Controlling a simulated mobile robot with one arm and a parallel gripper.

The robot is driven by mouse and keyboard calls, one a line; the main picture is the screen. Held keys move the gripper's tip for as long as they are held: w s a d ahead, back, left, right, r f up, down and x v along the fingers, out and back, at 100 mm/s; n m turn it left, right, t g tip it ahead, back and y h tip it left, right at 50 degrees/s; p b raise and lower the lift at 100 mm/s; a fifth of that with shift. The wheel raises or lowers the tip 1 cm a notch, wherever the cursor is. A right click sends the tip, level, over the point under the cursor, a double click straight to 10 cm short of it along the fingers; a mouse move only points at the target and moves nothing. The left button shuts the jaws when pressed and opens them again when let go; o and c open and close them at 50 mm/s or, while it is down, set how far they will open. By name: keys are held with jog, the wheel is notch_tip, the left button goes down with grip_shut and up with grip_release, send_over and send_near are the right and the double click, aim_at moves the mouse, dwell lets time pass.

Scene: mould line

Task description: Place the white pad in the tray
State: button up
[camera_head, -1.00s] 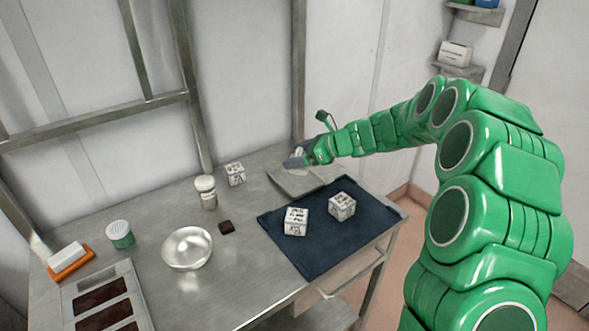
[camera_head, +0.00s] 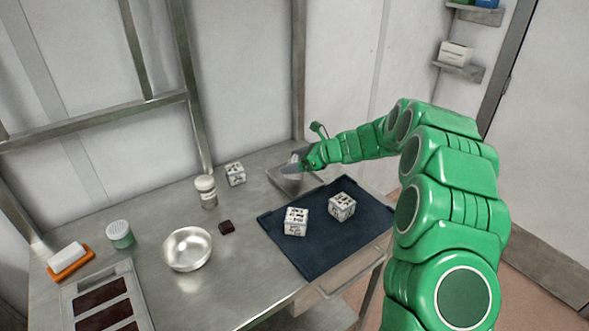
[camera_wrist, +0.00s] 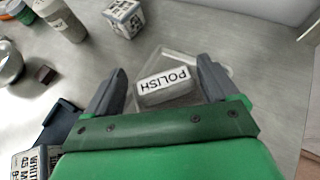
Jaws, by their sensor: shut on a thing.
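The white pad (camera_wrist: 166,85), a pale block marked "POLISH", sits between the two fingers of my gripper (camera_wrist: 162,88) in the wrist view. My gripper is shut on it. In the head view my gripper (camera_head: 293,169) is at the far end of the table, over the shallow grey tray (camera_head: 300,186). The tray's pale rim (camera_wrist: 222,70) also shows around and behind the pad in the wrist view. The pad is mostly hidden by my gripper in the head view. I cannot tell whether it touches the tray floor.
A dark blue mat (camera_head: 325,245) with two printed cubes (camera_head: 295,222) lies in front of the tray. Another cube (camera_head: 235,174), a jar (camera_head: 206,192), a small dark block (camera_head: 227,228) and a metal bowl (camera_head: 187,249) stand to the left. A wall is close behind.

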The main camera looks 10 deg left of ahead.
jog(key=shift+f, duration=1.45)
jog(key=shift+f, duration=0.15)
jog(key=o, duration=0.8)
jog(key=v, duration=1.2)
